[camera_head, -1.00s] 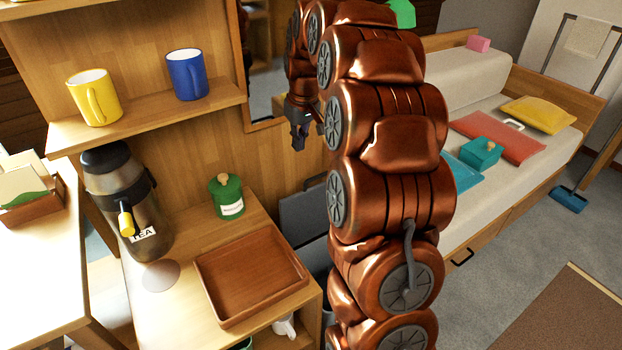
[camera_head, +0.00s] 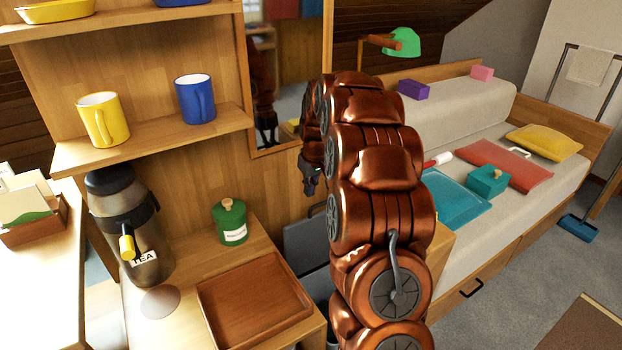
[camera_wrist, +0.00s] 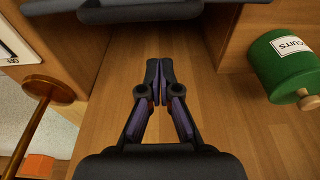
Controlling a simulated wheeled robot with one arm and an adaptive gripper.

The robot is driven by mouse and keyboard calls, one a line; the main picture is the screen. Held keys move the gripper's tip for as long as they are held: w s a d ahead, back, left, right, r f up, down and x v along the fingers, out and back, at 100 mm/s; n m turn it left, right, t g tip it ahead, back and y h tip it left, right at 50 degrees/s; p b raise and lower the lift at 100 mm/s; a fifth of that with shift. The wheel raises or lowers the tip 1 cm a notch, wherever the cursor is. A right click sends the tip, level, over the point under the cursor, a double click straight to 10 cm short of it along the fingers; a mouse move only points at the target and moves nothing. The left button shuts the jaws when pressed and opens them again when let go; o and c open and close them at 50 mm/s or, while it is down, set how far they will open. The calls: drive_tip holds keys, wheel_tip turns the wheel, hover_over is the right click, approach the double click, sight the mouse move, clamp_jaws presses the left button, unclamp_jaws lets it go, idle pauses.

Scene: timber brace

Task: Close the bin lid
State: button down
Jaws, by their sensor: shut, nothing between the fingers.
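The bin's dark grey lid (camera_head: 303,241) stands raised against the wooden panel, right of the green canister, in the head view. The bin's body below it is mostly hidden by the side table and my arm. My gripper (camera_head: 311,190) is above the lid, pointing down, apart from it in the head view. In the wrist view my gripper (camera_wrist: 160,66) is shut and empty, its fingertips together in front of the wood panel. A dark grey edge (camera_wrist: 140,10) crosses the top of that view; it looks like the lid.
A green canister (camera_head: 230,222) and a brown tray (camera_head: 255,299) are on the side table, with a tea dispenser (camera_head: 133,228) at left. Mugs (camera_head: 196,100) stand on the shelf above. A sofa with a teal box (camera_head: 488,181) is at right. The wrist view shows a wooden post (camera_wrist: 32,125).

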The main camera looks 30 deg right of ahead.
drive_tip(key=shift+s+a+f, duration=0.1)
drive_tip(key=shift+s+f, duration=0.1)
drive_tip(key=shift+s, duration=1.7)
